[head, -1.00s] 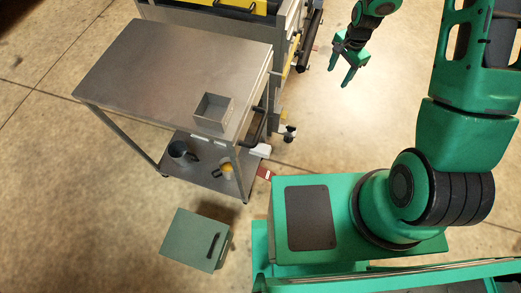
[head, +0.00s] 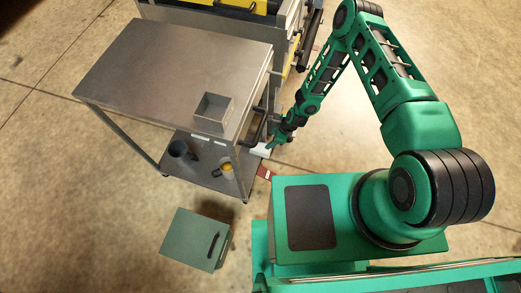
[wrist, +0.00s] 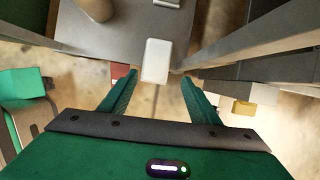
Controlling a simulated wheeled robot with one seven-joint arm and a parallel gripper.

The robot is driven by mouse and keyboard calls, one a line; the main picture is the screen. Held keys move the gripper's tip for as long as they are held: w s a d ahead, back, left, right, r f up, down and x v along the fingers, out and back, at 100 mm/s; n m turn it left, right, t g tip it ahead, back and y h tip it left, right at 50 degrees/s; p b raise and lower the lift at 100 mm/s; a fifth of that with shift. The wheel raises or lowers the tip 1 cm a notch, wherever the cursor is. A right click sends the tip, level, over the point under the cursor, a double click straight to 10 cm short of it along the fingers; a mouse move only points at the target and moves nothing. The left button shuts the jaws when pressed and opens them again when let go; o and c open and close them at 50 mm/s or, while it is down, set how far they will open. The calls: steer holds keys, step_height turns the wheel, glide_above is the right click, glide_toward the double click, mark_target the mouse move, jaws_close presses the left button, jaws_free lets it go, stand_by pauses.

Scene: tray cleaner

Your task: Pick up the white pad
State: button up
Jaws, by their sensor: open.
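The white pad (wrist: 156,60) lies at the edge of the cart's lower shelf in the wrist view, partly jutting past it. In the head view the white pad (head: 260,150) shows at the right end of that shelf, partly hidden by my gripper (head: 270,143). In the wrist view my gripper (wrist: 159,80) is open and empty. Its two green fingers point toward the pad, one to each side of its near end. I cannot tell whether they touch it.
A steel cart (head: 165,70) has a grey open box (head: 212,112) on top. A dark mug (head: 180,149) and a yellow-topped cup (head: 226,168) stand on its lower shelf. A red item (head: 264,173) lies near the cart. A green case (head: 195,238) stands on the floor.

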glide_above(262, 148)
steer(key=d, duration=0.2)
steer(key=f, duration=0.6)
steer(key=shift+s+a+f, duration=0.15)
steer(key=shift+s, duration=0.2)
steer(key=x, duration=0.5)
steer(key=shift+w+f, duration=0.1)
steer(key=shift+w, duration=0.05)
steer(key=shift+f, duration=0.3)
steer(key=c, duration=0.6)
